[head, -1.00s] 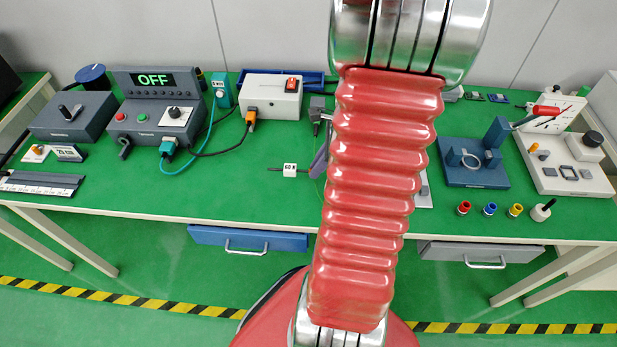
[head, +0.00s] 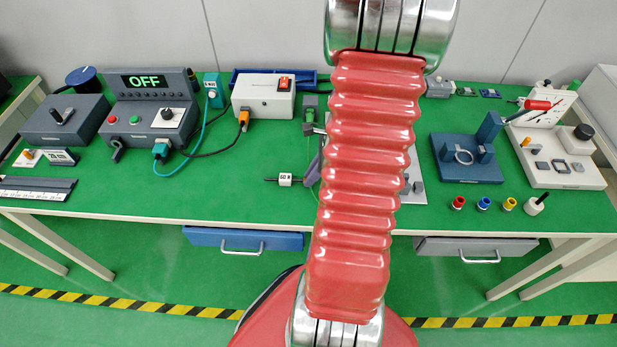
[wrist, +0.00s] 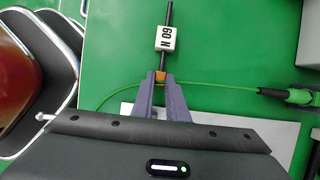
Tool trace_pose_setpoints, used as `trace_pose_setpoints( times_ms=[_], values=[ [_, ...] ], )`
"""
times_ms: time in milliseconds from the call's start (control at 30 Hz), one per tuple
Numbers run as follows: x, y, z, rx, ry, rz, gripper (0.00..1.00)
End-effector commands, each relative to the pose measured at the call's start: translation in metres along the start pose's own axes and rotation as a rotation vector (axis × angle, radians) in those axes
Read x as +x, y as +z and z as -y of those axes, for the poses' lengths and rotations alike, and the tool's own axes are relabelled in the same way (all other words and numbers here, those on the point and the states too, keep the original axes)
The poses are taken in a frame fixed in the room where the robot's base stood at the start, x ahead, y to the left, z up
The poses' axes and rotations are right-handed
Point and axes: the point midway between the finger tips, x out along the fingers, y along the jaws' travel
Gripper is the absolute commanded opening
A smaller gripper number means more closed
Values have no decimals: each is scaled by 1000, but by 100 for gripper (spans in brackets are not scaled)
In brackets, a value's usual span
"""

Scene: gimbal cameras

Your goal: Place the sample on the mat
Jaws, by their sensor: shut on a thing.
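My gripper (wrist: 161,88) has purple fingers shut on a small orange piece at the near end of a black rod. The rod carries a white block marked "60 N" (wrist: 166,38), apparently joined to the orange piece. It is the likeliest sample, though nothing labels it so. In the head view the white block (head: 285,180) shows left of my arm, over the green bench, with one purple finger (head: 315,167) beside it. My red arm hides the rest of the gripper. I cannot tell its height above the bench. No mat can be clearly identified.
A pale plate (wrist: 215,125) lies under my gripper. A green cable passes near the fingers to a green connector (wrist: 298,96). The control box reading OFF (head: 148,115) is left, a blue fixture (head: 466,170) right. Bare bench (head: 215,185) lies left of the white block.

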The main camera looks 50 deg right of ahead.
Motion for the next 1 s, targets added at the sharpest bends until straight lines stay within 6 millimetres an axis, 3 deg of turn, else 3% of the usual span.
trace_pose_setpoints(
  times_ms=[233,267,533,833,1000],
  values=[
    [1,0,0,0,0,0,0],
    [2,0,0,-1,0,0,14],
    [1,0,0,-1,0,0,32],
    [0,0,0,-1,0,0,32],
    [-10,1,1,-2,-3,0,32]
  ],
)
